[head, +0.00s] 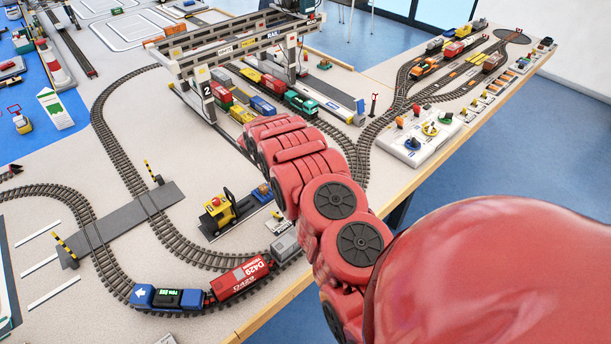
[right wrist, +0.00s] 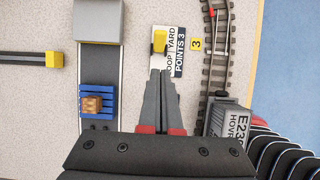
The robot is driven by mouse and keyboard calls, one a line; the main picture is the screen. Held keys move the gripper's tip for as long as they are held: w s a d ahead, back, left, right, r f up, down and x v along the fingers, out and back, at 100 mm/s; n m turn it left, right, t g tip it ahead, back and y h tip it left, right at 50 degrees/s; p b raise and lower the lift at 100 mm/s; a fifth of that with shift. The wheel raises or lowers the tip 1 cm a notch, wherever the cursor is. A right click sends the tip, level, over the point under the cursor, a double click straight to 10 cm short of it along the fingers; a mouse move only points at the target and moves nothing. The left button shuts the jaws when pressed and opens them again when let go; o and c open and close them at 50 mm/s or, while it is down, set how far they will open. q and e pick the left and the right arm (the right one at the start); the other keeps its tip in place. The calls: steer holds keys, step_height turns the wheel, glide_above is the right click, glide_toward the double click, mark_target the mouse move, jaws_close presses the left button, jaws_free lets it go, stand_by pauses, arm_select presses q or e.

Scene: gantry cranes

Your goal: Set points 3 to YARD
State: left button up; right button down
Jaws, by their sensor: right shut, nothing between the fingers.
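The points 3 plate (right wrist: 180,62), white and dark blue with LOOP and YARD lettering, lies on the board in the right wrist view. Its yellow lever handle (right wrist: 159,41) is at the far part of the plate, beside the word YARD. My right gripper (right wrist: 160,74) is shut and empty. Its fingertips are just short of the handle in the picture, by the LOOP end; I cannot tell their height above the plate. My left gripper is not in view.
A yellow 3 marker (right wrist: 196,44) and a curved track (right wrist: 216,65) lie right of the plate. A grey wagon (right wrist: 230,122) stands close right of my fingers. A blue pallet with a crate (right wrist: 97,103) is left. The gantry crane (head: 225,45) stands beyond my arm.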

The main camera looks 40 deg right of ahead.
step_height(320, 180, up, 10)
steer(key=d+p, duration=0.2)
steer(key=shift+w+d+f, duration=0.25)
steer(key=shift+d, duration=0.1)
steer(key=shift+s, duration=0.1)
